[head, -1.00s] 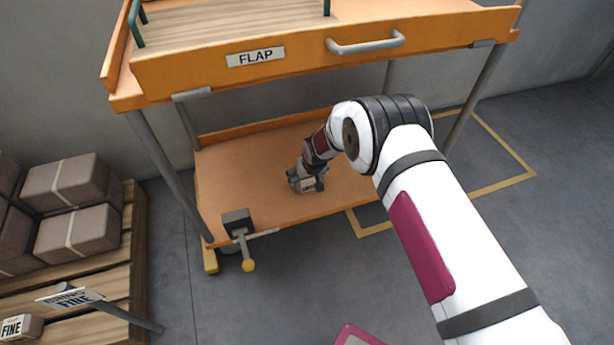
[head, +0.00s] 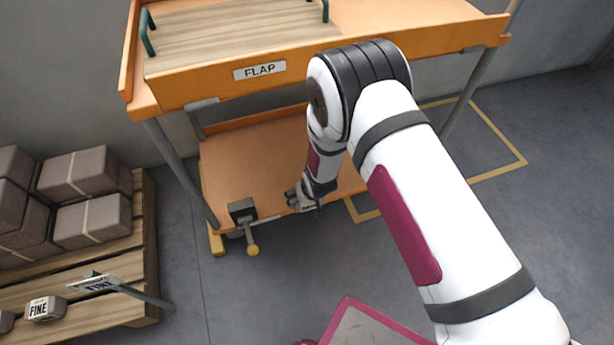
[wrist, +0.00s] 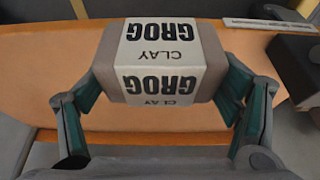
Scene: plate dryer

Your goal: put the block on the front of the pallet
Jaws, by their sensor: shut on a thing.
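My gripper (head: 303,198) is low at the front edge of the cart's lower shelf (head: 250,165). In the wrist view my gripper (wrist: 160,105) is shut on a grey-brown block (wrist: 162,65) with a white label reading CLAY GROG, one finger pad at each side. In the head view the held block is hard to make out. The wooden pallet (head: 148,240) is on the floor at the left, apart from my gripper. Its back carries several strapped grey blocks (head: 92,220). Its front part has bare slats and a small block labelled FINE (head: 45,308).
The cart's upper deck has a FLAP front (head: 200,90). A dark box with a yellow-knobbed lever (head: 243,212) sits at the lower shelf's front left. Floor between cart and pallet is clear.

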